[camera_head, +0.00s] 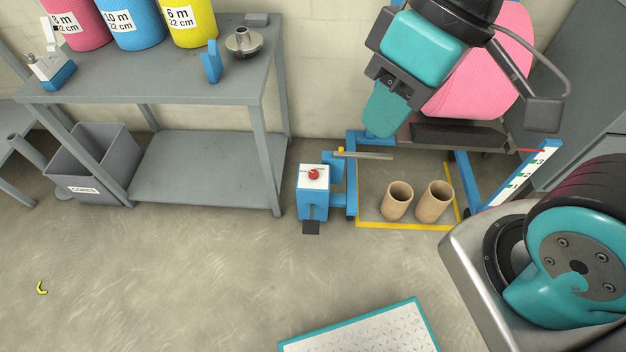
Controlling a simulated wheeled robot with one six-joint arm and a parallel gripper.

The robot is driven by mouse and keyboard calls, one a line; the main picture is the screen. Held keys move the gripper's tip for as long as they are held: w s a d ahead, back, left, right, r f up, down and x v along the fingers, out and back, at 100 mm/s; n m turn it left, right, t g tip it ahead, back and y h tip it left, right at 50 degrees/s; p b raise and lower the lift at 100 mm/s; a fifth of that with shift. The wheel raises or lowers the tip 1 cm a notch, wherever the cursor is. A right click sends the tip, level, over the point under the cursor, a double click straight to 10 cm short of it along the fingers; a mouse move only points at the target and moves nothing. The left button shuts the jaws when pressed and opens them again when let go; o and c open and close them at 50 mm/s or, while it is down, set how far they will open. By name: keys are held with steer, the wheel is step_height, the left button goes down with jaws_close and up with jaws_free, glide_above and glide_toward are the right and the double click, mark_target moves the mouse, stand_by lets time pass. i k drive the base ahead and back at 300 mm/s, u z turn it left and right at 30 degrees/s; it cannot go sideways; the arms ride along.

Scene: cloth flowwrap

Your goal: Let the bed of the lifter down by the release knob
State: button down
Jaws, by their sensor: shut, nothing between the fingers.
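The lifter has a blue pump box (312,205) with a white top, standing on the floor at centre. A red knob (314,174) sits on that white top, apparently the release knob. The lifter's dark bed (460,135) is raised off the floor, with a pink roll (483,75) on it, partly hidden by my arm. A red pointer (531,150) shows near the upper end of the scale (520,175). My gripper (381,128) is shut and empty, up and to the right of the knob, apart from it in the picture. It overlaps the blue frame in view.
Two cardboard cores (434,201) stand inside a yellow floor line (405,226) below the bed. A grey bench (150,82) with coloured rolls stands at left. A teal-edged plate (362,332) lies in front. The middle floor is clear.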

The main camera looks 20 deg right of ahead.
mark_target(313, 174)
steer(key=u, duration=0.25)
steer(key=i, duration=0.85)
steer(key=z, duration=0.45)
